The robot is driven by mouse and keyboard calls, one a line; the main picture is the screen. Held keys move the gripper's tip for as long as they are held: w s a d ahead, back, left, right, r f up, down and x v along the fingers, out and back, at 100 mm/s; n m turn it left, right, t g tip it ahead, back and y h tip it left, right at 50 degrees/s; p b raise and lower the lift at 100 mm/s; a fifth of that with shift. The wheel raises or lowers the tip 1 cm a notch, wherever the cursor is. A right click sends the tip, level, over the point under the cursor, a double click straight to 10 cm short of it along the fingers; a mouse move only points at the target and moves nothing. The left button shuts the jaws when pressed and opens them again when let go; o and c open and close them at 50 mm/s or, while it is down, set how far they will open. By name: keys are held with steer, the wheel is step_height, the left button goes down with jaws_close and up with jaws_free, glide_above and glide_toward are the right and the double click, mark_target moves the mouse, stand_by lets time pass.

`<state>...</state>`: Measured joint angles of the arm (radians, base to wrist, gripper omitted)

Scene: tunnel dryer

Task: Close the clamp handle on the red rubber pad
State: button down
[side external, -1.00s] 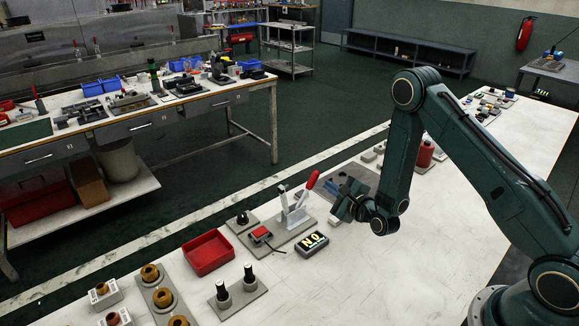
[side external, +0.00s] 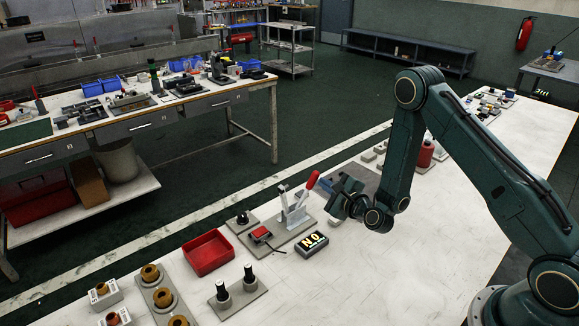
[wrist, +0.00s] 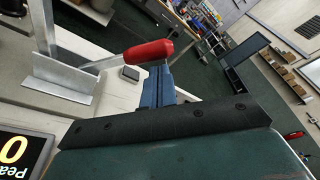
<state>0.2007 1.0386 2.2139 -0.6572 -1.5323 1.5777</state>
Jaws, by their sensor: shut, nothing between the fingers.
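The toggle clamp (side external: 297,215) stands on a grey base plate (side external: 277,241), its metal bracket upright. Its red-gripped handle (side external: 313,180) points up and tilts right in the side view. The red rubber pad (side external: 261,233) sits at the left part of the plate, apart from the handle. My gripper (side external: 337,187) is just right of the handle. In the wrist view, the shut blue fingers (wrist: 156,86) point at the red handle (wrist: 149,52), close to its end; I cannot tell whether they touch it. The metal bracket (wrist: 62,78) shows at left.
A red tray (side external: 208,252) and a plate with two black-topped posts (side external: 237,290) stand left and nearer. A dark flat plate lies behind my gripper. The near right tabletop is clear.

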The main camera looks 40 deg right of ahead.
steer(key=shift+a+r+n, duration=0.4)
steer(key=shift+n, duration=0.1)
stand_by(1.1)
steer(key=shift+a+r+n+h, duration=0.45)
steer(key=shift+a+n, duration=0.25)
steer(key=shift+n, duration=0.2)
steer(key=shift+a+r+n+t, duration=0.2)
steer(key=shift+a+n, duration=0.25)
steer(key=shift+a, duration=0.5)
steer(key=shift+a+r+n+t, duration=0.15)
steer(key=shift+a+r+n, duration=0.25)
steer(key=shift+a, duration=0.55)
steer(key=shift+a+r+n+t, duration=0.2)
steer(key=shift+a+n, duration=0.25)
steer(key=shift+a, duration=0.5)
steer(key=shift+a, duration=0.15)
steer(key=shift+s, duration=0.15)
